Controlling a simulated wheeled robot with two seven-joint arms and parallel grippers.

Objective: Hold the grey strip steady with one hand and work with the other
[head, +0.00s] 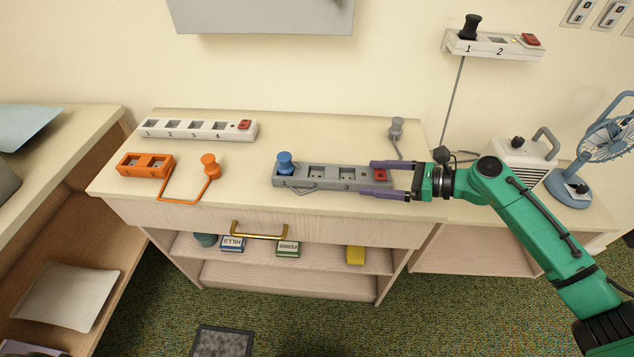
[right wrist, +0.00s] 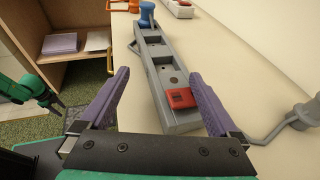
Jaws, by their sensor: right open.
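The grey strip (head: 330,183) lies on the cabinet top near its front edge, with a red switch (head: 380,174) at its right end. A blue plug (head: 285,162) stands upright in its leftmost socket; the sockets right of it look empty. My right gripper (head: 368,177) is open, its purple fingers on either side of the strip's switch end. In the right wrist view the strip (right wrist: 160,65) runs between the fingers, with a gap visible on both sides. A green arm with a dark gripper (right wrist: 48,100), apparently my left, shows small at the left there; its jaws are unclear.
A white strip (head: 185,130) lies behind, an orange strip (head: 145,165) and orange plug (head: 210,165) at left. A grey plug (head: 397,127) with a cord stands behind my right gripper. A heater (head: 520,155) and blue fan (head: 605,140) stand at right. The front middle is clear.

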